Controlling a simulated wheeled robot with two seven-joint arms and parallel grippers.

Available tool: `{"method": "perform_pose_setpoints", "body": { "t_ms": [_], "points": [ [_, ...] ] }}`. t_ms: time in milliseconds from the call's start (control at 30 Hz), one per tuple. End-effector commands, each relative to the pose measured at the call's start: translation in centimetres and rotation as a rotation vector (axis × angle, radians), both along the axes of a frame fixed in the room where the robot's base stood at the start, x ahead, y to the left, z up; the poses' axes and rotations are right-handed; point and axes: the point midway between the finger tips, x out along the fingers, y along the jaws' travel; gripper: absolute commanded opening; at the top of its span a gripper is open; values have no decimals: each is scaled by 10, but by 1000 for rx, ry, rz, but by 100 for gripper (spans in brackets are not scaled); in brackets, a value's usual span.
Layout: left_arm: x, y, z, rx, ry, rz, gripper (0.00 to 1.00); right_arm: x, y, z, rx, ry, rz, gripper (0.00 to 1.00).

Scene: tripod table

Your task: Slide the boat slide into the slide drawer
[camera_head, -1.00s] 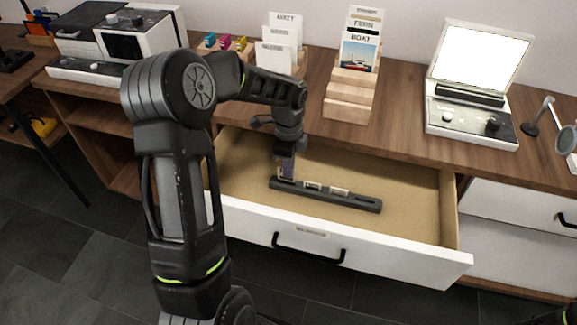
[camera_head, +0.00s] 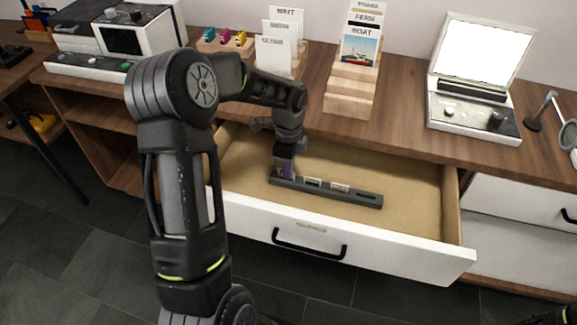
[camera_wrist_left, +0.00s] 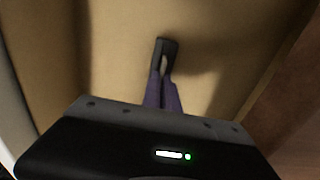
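The slide drawer (camera_head: 400,218) is pulled open under the counter. A long dark slide holder (camera_head: 361,199) lies in it, with two pale slides (camera_head: 313,182) (camera_head: 340,188) in its middle slots and an empty slot at its right end. My left gripper (camera_head: 285,172) points down at the holder's left end. In the left wrist view its purple fingers (camera_wrist_left: 163,78) are close together on a small greyish piece (camera_wrist_left: 163,64), apparently the boat slide, at the dark holder (camera_wrist_left: 170,46). Its label and how deep it sits are hidden.
A wooden stand with a BOAT card (camera_head: 360,45) and a stand with white cards (camera_head: 277,55) are on the counter. A lit white viewer (camera_head: 475,90) stands at the right. The drawer floor right of the holder is clear.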

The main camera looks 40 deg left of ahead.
Motion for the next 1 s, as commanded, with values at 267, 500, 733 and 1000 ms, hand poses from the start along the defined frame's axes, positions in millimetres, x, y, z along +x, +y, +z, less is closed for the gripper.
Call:
{"method": "perform_pose_setpoints", "body": {
  "t_ms": [267, 500, 733, 1000],
  "points": [
    [0, 0, -7, 0, 1, 0, 0, 0, 0, -4, 0, 0, 0, 38],
    [0, 0, -8, 0, 1, 0, 0, 0, 0, -4, 0, 0, 0, 38],
    [0, 0, -8, 0, 0, 0, 16, 0, 0, -4, 0, 0, 0, 38],
    [0, 0, -7, 0, 0, 0, 29, 0, 0, -4, 0, 0, 0, 38]
  ]
}}
